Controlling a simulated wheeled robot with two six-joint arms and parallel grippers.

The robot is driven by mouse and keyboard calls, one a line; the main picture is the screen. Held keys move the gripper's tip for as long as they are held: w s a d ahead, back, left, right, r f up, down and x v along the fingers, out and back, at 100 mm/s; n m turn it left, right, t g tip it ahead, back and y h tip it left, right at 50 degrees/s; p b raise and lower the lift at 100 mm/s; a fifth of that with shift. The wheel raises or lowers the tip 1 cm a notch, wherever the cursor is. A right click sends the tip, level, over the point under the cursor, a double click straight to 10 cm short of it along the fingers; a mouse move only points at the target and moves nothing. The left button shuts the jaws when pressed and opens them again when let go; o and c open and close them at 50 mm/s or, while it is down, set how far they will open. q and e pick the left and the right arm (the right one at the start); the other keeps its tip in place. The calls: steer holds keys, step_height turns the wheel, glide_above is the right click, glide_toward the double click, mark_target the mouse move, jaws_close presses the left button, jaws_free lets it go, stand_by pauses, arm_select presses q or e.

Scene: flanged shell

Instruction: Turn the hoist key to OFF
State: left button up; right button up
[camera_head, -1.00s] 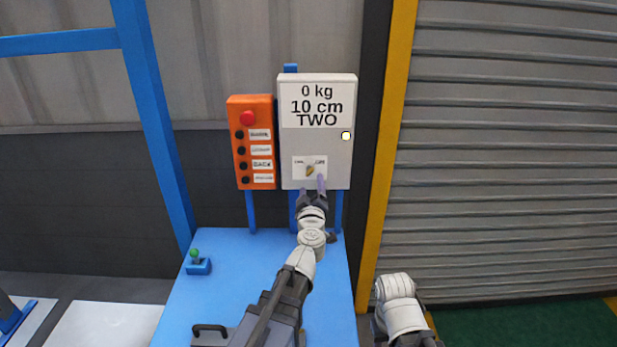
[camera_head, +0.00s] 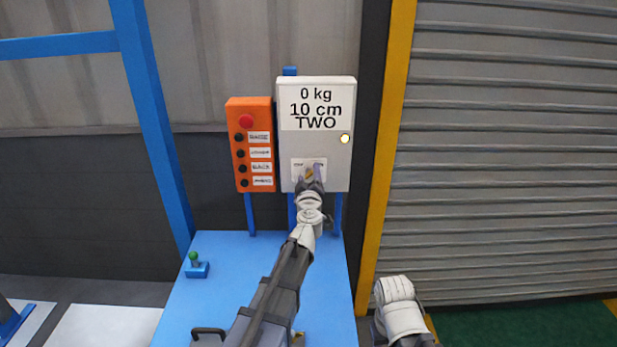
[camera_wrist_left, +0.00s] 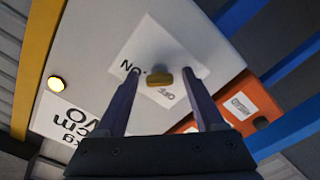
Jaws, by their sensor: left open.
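The yellow hoist key (camera_head: 309,173) is on a white ON/OFF label low on the grey control box (camera_head: 325,155). In the left wrist view the key (camera_wrist_left: 160,77) stands between the two open fingers of my left gripper (camera_head: 308,178), with a gap on each side. The fingers reach toward the box face around the key. ON and OFF are partly readable on the label (camera_wrist_left: 143,55) in the wrist view. I cannot tell which one the key points to. My right gripper is out of view; only part of that arm shows.
An orange button box (camera_head: 238,150) with a red button is left of the grey box. A round yellow-white light (camera_head: 345,139) is on the grey box. A green-topped joystick (camera_head: 196,265) stands on the blue table (camera_head: 225,275). A yellow post (camera_head: 385,150) is to the right.

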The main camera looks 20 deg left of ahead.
arm_select(q)
jaws_close()
stand_by(0.5)
